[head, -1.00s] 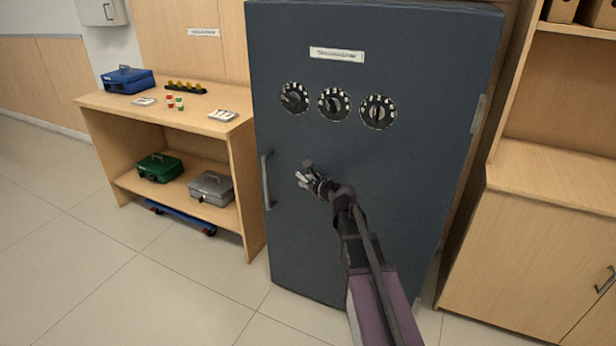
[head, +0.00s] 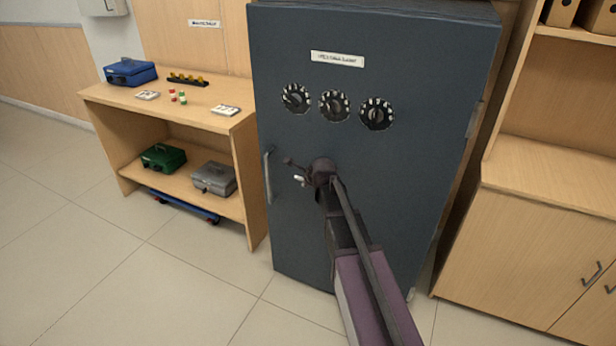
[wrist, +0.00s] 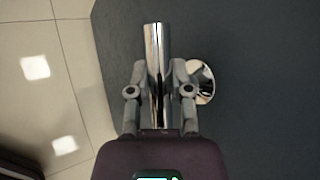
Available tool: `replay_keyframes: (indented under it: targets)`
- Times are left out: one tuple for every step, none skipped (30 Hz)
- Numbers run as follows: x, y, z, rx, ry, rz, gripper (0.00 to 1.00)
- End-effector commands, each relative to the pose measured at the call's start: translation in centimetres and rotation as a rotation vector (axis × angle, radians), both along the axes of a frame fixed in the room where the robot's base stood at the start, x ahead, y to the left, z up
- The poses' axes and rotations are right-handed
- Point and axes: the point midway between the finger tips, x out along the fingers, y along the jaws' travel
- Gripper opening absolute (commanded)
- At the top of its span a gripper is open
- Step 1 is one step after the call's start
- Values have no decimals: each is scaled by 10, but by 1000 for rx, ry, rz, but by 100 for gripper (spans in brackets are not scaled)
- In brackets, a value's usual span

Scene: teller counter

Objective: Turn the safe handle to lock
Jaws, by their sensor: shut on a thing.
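The dark blue-grey safe (head: 400,45) stands upright with its door shut. In the wrist view, the safe handle (wrist: 157,45) is a polished chrome bar, beside a round chrome base (wrist: 204,82) against the dark door. My gripper (wrist: 158,75) is shut on this bar, one finger on each side. In the head view, my gripper and wrist are at the middle-left of the door, below the dials. My wrist covers most of the handle there, so its angle is hard to tell.
Three dials (head: 334,105) sit in a row under a white label (head: 337,59). A long vertical pull (head: 268,178) is at the door's left edge. A wooden shelf unit (head: 245,165) with cash boxes stands left, a wooden cabinet (head: 520,240) right. The floor in front is open.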

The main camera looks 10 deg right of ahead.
Motion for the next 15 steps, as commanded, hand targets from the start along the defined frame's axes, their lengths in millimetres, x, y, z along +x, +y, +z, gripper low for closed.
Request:
replay_keyframes:
  targets:
    - [0,1,0,-17,19,2,0]
    - [0,1,0,-26,27,1,0]
    - [-1,1,0,-39,37,1,0]
    - [-1,1,0,-46,42,2,0]
    - [-1,1,-1,-53,48,1,0]
    - [-1,1,-1,-63,54,1,0]
    - [-1,1,-1,-67,58,1,0]
    - [-1,1,-1,-72,62,1,0]
    - [-1,1,-2,-77,66,1,0]
    - [-1,1,-2,-80,68,1,0]
    - [-1,1,-2,-84,70,1,0]
    - [-2,1,-2,-85,72,1,0]
    - [-2,1,-2,-87,72,1,0]
    - [-2,1,-2,-87,73,1,0]
    - [-2,1,-2,-87,73,1,0]
